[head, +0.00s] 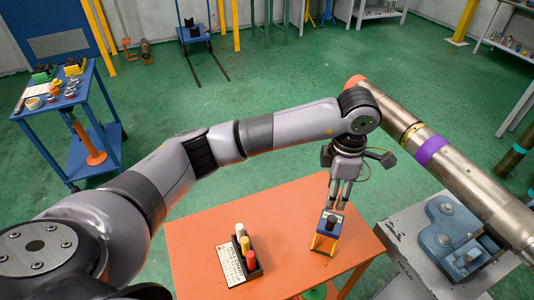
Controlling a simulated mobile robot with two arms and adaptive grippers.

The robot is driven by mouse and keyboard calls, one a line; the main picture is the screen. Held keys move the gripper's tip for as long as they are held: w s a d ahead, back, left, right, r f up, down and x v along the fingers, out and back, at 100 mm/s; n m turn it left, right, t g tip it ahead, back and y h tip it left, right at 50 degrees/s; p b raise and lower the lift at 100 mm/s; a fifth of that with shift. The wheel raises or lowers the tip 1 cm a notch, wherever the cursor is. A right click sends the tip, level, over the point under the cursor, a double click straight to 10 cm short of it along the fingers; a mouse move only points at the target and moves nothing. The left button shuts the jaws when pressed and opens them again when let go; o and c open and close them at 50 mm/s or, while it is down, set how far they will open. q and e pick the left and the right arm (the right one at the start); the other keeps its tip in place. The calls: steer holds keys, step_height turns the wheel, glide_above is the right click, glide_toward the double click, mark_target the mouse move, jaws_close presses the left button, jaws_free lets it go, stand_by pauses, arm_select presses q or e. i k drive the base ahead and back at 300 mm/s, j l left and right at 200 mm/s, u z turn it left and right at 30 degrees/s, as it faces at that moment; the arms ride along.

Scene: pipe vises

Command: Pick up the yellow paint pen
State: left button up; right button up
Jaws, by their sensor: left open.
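The yellow paint pen (245,243) stands in a small black holder (258,270) on the orange table, between a white pen (239,230) and a red pen (250,260). My left gripper (338,203) is open and points down. It is to the right of the pens, over or just behind a blue and yellow box with a dark top (325,238). I cannot tell whether its fingers touch the box. My right gripper is out of view.
A white printed card (231,267) lies left of the holder. The orange table (200,245) is bare on its left side. A large metal pipe with a purple band (429,150) slopes past on the right, above a blue vise (450,240). A blue cart (95,120) stands back left.

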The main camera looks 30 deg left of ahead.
mark_target(245, 243)
steer(key=u, duration=1.2)
